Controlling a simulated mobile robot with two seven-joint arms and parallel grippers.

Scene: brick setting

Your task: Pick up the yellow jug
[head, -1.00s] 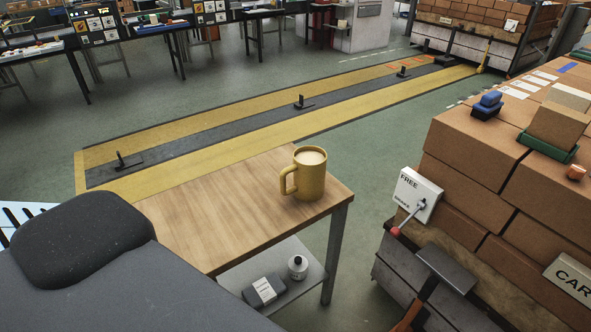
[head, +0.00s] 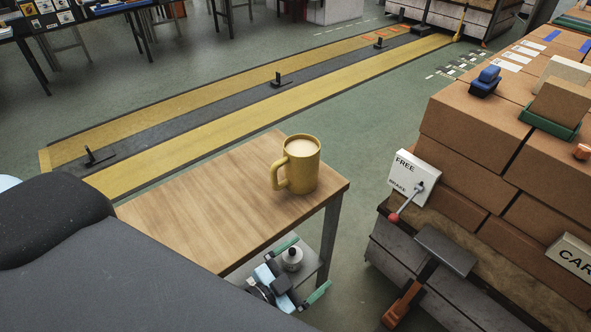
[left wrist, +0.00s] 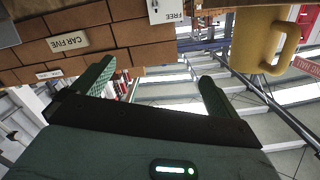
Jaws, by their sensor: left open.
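The yellow jug (head: 303,170) stands upright near the right corner of the wooden table (head: 200,205), its handle to the left and something pale inside. In the left wrist view the jug (left wrist: 255,45) shows at the upper right, outside the space between the fingers. My left gripper (head: 302,268) is open, with green fingers, below the table top's front edge and apart from the jug. Its fingers also show in the left wrist view (left wrist: 157,86), with nothing between them. My right gripper is not in view.
To the right is a brick stack (head: 470,140) with a lever box (head: 414,180). A yellow-edged floor lane (head: 230,115) runs behind the table. The table top left of the jug is clear.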

